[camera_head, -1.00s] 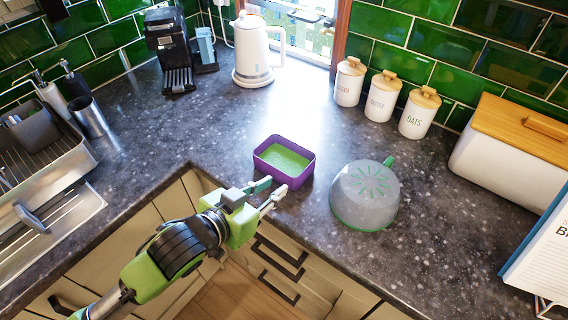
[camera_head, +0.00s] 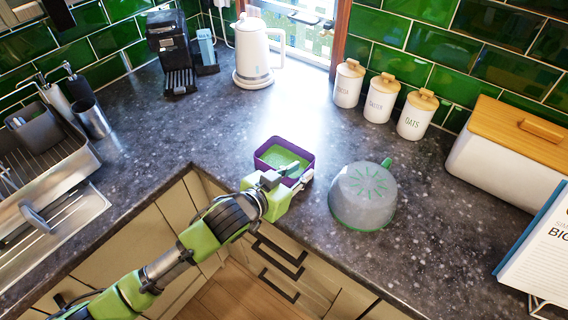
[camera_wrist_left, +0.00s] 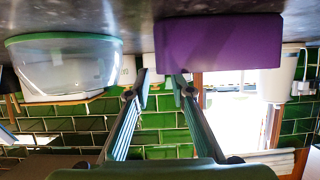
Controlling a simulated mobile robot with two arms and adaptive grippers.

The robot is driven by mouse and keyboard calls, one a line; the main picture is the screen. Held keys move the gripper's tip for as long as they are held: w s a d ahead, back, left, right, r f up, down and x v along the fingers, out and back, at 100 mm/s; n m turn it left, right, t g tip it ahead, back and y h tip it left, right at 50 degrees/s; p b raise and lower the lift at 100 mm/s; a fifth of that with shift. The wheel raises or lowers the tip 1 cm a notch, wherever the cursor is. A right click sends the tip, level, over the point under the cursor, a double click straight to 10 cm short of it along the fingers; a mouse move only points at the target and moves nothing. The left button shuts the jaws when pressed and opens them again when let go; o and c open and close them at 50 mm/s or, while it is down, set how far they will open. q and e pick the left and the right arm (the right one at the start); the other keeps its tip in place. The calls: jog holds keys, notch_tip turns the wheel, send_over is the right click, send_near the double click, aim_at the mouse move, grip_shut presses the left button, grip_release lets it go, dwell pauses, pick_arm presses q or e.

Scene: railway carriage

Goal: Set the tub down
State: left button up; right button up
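The purple tub (camera_head: 300,180) with a green inside stands upright on the dark speckled counter, near its inner corner. My left gripper (camera_head: 298,175) is at the tub's near right side, its fingers overlapping the tub in the head view. In the left wrist view, which is upside down, the tub (camera_wrist_left: 220,42) fills the top middle. The fingertips (camera_wrist_left: 160,82) are apart with a gap between them, close to one end of the tub. I cannot tell whether a finger touches it. My right gripper is not in view.
White canisters (camera_head: 382,94), a bread box (camera_head: 515,150), a kettle (camera_head: 255,50) and a coffee machine (camera_head: 173,50) stand along the back. The sink (camera_head: 60,215) is left. Counter behind the tub is clear.

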pick_arm(q)
jog(key=shift+p+x, duration=0.4)
jog(key=shift+x, duration=1.6)
jog(key=shift+s, duration=0.1)
grip_shut()
jog(key=shift+d+r, duration=0.1)
jog(key=shift+r, duration=0.1)
